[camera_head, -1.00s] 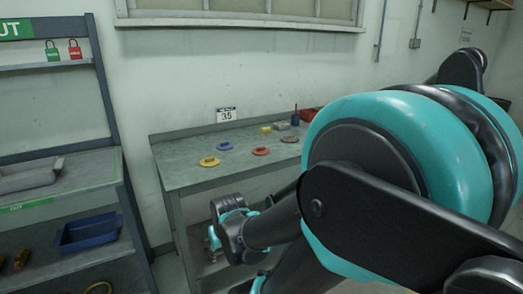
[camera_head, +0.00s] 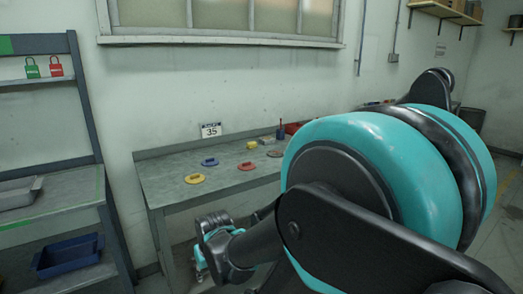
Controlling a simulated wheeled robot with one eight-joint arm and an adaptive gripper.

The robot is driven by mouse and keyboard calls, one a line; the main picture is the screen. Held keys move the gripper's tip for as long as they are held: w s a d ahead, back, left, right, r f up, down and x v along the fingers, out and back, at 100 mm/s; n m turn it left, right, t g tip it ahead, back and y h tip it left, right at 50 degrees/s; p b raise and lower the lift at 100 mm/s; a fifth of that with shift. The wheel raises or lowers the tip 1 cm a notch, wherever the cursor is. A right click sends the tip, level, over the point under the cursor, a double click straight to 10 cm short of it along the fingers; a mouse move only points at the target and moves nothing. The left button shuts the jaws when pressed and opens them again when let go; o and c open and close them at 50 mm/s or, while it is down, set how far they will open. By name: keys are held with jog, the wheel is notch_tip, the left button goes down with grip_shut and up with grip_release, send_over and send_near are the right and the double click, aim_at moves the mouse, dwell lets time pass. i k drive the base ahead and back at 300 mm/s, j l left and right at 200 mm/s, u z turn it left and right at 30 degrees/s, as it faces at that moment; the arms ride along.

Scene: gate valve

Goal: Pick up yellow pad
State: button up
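A yellow pad (camera_head: 195,178), round with a raised grip, lies flat near the front left of the grey workbench (camera_head: 165,178). A blue pad (camera_head: 209,162) lies behind it, and a red pad (camera_head: 247,166) and a brown-grey pad (camera_head: 274,154) lie to its right. A small yellow block (camera_head: 251,145) stands further back. My gripper (camera_head: 203,262) is low in front of the bench, below the tabletop and apart from the pads. Its fingers are small and partly hidden by my arm, so its opening does not show clearly.
A sign reading 35 (camera_head: 211,130) stands at the bench's back. A dark upright tool (camera_head: 279,132) and a red bin (camera_head: 292,128) are further right, partly behind my arm. A shelf with a blue bin (camera_head: 68,257) and a grey tray (camera_head: 18,193) stands at left.

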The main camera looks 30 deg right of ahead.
aim_at(253, 145)
jog(key=i+l, duration=0.1)
jog(key=l, duration=0.3)
jog(key=i+l, duration=0.1)
jog(key=l, duration=0.35)
jog(key=i+l, duration=0.15)
jog(key=l, duration=0.25)
jog(key=i+l, duration=0.1)
jog(key=l, duration=0.35)
